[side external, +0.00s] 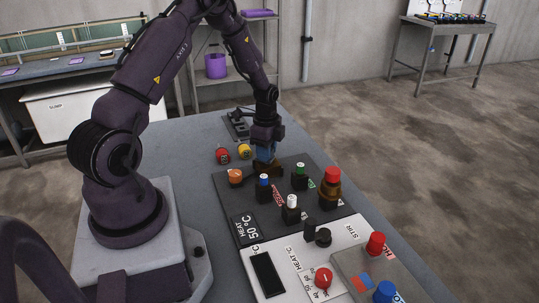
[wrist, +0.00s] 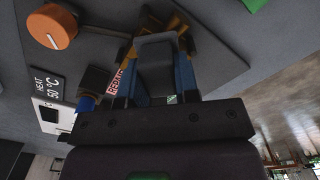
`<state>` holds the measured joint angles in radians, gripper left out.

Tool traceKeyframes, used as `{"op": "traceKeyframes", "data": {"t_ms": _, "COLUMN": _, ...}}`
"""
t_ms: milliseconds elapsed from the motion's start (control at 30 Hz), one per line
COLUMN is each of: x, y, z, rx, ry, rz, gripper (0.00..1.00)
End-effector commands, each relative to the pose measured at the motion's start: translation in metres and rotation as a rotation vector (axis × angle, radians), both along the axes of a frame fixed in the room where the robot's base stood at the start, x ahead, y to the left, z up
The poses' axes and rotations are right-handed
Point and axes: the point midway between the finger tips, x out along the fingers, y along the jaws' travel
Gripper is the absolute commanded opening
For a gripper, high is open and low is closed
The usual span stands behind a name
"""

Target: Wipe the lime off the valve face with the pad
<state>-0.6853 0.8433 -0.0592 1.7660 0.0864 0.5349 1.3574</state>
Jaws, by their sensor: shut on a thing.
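My gripper (side external: 265,152) points down over the far part of a dark panel (side external: 222,204). It is shut on what looks like the pad, a small brownish piece (side external: 266,169) low at the panel. In the wrist view, a grey block (wrist: 157,62) sits between the blue fingers of my gripper (wrist: 155,72), with amber-brown parts beyond it. Whether the pad touches the panel is hard to tell. I cannot make out the valve face or any lime; my gripper and the held piece hide the spot below.
An orange knob (side external: 236,176) stands just left of my gripper; it also shows in the wrist view (wrist: 52,27). Blue-topped (side external: 264,181), green-topped (side external: 300,169) and white-topped (side external: 291,202) controls and a red-topped brown one (side external: 331,176) stand nearby. Red (side external: 223,155) and yellow (side external: 245,151) pieces lie behind.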

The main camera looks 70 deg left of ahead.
Motion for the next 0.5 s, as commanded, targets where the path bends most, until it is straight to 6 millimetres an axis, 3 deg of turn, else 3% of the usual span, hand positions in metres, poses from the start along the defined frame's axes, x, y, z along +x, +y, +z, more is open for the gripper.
{"op": "traceKeyframes", "data": {"t_ms": 167, "x": -0.001, "y": 0.017, "z": 0.000, "rx": 0.001, "ry": -0.001, "rz": 0.003, "gripper": 0.07}}
{"op": "traceKeyframes", "data": {"t_ms": 300, "x": 0.000, "y": 0.015, "z": 0.023, "rx": 0.003, "ry": -0.003, "rz": 0.000, "gripper": 0.07}}
{"op": "traceKeyframes", "data": {"t_ms": 500, "x": 0.000, "y": 0.015, "z": 0.040, "rx": 0.001, "ry": -0.001, "rz": 0.000, "gripper": 0.07}}
